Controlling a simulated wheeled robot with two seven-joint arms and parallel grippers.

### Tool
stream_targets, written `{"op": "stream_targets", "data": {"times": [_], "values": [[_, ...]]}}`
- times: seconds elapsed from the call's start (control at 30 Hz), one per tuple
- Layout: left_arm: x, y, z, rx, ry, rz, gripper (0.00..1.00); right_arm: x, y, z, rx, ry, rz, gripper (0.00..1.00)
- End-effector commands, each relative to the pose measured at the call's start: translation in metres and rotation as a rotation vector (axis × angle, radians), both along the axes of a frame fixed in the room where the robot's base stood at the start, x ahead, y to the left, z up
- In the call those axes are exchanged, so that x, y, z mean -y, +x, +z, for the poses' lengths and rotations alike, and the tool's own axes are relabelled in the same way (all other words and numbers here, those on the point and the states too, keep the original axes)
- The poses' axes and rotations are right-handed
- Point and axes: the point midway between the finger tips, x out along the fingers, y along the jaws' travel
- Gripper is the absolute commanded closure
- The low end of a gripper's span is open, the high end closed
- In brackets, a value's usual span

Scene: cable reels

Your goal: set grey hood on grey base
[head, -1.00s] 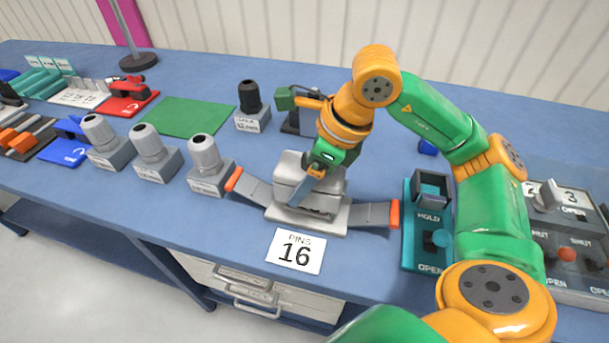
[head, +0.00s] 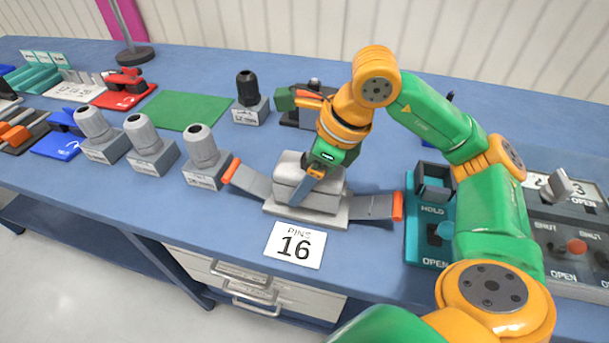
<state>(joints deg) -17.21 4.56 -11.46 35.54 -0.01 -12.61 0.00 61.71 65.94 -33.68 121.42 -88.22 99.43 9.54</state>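The grey hood (head: 329,197) is a blocky grey housing at the middle of the table. It sits on the grey base (head: 285,211), with no clear gap visible between them. The base has two flat grey levers with orange tips, the left lever (head: 250,181) and the right lever (head: 373,207), both splayed outward. My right gripper (head: 308,186) is at the hood from above, with one finger against its front face. The other finger is hidden, but the gripper looks closed on the hood. My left gripper is not in view.
A sign reading 16 (head: 295,245) lies in front of the base. Several grey cable glands on blocks (head: 203,157) stand to the left. A green mat (head: 188,110) lies clear behind.

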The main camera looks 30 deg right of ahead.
Motion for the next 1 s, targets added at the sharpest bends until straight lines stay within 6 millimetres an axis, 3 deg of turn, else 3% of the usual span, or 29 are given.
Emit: {"op": "stream_targets", "data": {"times": [0.2, 0.47, 0.5, 0.53, 0.57, 0.8, 1.0], "values": [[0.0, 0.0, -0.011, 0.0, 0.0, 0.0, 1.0, 0.0, 0.0, -0.011, 0.001, 0.001, 0.0, 0.95], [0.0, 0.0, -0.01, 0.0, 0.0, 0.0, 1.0, 0.0, 0.0, -0.011, 0.001, 0.001, 0.0, 0.95], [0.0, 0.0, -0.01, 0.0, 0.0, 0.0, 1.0, 0.0, 0.0, -0.011, 0.001, 0.001, 0.0, 0.12], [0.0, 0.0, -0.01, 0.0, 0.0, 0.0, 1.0, 0.0, 0.0, -0.011, 0.001, 0.001, 0.0, 0.04], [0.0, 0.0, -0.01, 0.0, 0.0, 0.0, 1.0, 0.0, 0.0, -0.011, 0.001, 0.001, 0.0, 0.0], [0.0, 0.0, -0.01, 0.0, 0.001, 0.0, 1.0, 0.001, -0.001, -0.008, 0.001, 0.0, 0.0, 0.0], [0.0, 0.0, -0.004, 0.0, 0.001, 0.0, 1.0, 0.01, -0.012, 0.032, 0.006, 0.001, -0.001, 0.0]]}}
